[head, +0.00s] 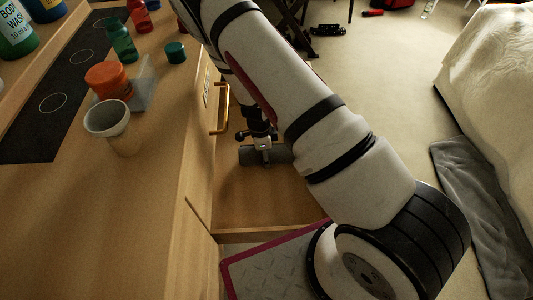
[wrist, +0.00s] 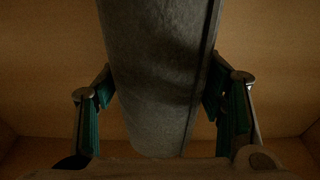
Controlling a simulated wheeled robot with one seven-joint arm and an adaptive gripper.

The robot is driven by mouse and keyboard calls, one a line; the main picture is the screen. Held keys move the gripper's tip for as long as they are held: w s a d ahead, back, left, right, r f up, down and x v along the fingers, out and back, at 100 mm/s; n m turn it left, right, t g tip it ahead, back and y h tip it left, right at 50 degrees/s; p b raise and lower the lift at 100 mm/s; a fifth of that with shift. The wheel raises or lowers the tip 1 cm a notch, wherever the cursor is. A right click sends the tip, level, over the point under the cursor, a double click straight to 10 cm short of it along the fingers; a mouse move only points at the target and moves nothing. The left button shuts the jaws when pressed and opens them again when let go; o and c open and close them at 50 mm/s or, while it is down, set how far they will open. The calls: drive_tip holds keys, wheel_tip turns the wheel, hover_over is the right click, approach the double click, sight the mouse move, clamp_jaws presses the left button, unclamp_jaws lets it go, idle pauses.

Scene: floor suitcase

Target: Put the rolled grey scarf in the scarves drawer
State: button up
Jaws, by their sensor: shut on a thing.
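The rolled grey scarf (head: 258,155) is a dark grey roll inside an open wooden drawer (head: 262,207). My gripper (head: 264,148) reaches down into the drawer and is shut on the scarf. In the wrist view, the scarf (wrist: 160,80) runs lengthwise between the two green-padded fingers of my gripper (wrist: 162,100), one on each side. The drawer's wooden bottom (wrist: 60,80) lies behind it in that view. I cannot tell whether the scarf touches the bottom. My arm hides the drawer's right part in the head view.
The dresser top (head: 150,190) on the left holds a white cup (head: 107,118), an orange-lidded jar (head: 108,80) and several bottles. A brass handle (head: 222,115) is on the dresser's front. A bed (head: 490,90) and a grey cloth (head: 465,190) are on the right. Carpet is clear between.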

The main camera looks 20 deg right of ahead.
drive_tip(key=shift+f, duration=0.15)
drive_tip(key=o, duration=1.3)
drive_tip(key=shift+c, duration=0.2)
drive_tip(key=r+p, duration=0.1)
drive_tip(key=r, duration=0.3)
drive_tip(key=a+r+p, duration=0.1)
drive_tip(key=r, duration=0.3)
drive_tip(key=r+p, duration=0.1)
drive_tip(key=r, duration=0.3)
drive_tip(key=shift+w+a+r, duration=0.15)
drive_tip(key=shift+w+a, duration=0.05)
